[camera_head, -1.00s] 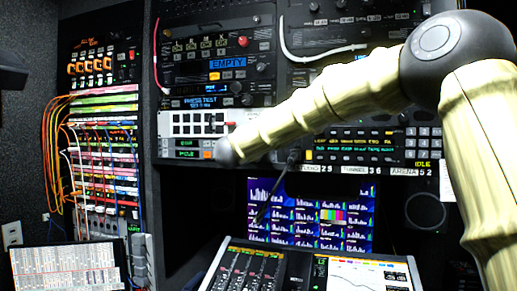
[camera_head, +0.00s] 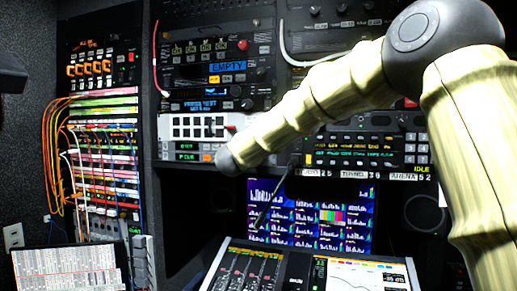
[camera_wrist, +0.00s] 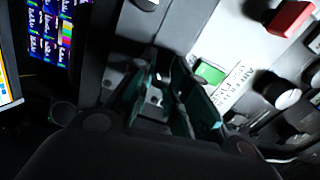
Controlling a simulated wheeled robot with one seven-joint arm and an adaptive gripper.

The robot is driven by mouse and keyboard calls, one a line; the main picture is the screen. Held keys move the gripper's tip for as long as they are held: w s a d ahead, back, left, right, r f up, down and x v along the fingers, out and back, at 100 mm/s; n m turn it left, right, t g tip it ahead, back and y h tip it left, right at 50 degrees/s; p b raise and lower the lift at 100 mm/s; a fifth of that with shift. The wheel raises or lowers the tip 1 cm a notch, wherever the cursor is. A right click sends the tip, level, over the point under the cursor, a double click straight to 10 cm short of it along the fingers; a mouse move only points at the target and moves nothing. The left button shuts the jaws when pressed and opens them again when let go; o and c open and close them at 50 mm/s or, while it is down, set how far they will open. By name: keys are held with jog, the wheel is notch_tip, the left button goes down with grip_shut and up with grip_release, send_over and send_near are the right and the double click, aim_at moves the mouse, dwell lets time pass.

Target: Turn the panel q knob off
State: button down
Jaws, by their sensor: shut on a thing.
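My gripper (camera_wrist: 168,98) shows in the wrist view, its two dark green fingers pointing up at a light grey panel (camera_wrist: 232,38). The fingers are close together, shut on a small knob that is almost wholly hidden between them. A lit green square (camera_wrist: 208,72) and a white label (camera_wrist: 232,85) sit just right of the fingers; I cannot read the label well enough to tell which knob it marks. In the head view my arm's end covers the gripper and the knob, in front of the rack below the white button panel (camera_head: 195,127).
A red button (camera_wrist: 290,17) and a dark knob with a pale face (camera_wrist: 282,95) sit right of the gripper. In the head view, a monitor (camera_head: 300,215) and a mixing console (camera_head: 300,270) stand below the arm. Patch cables (camera_head: 65,150) hang at the left.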

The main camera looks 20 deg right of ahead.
jog(key=shift+f+n, duration=0.2)
jog(key=shift+n, duration=0.1)
dwell(0.4)
jog(key=c, duration=1.3)
grip_release()
jog(key=shift+r, duration=0.15)
jog(key=shift+c, duration=0.2)
jog(key=shift+s, duration=0.1)
jog(key=v, duration=1.1)
jog(key=shift+s+a, duration=0.2)
jog(key=shift+s, duration=0.15)
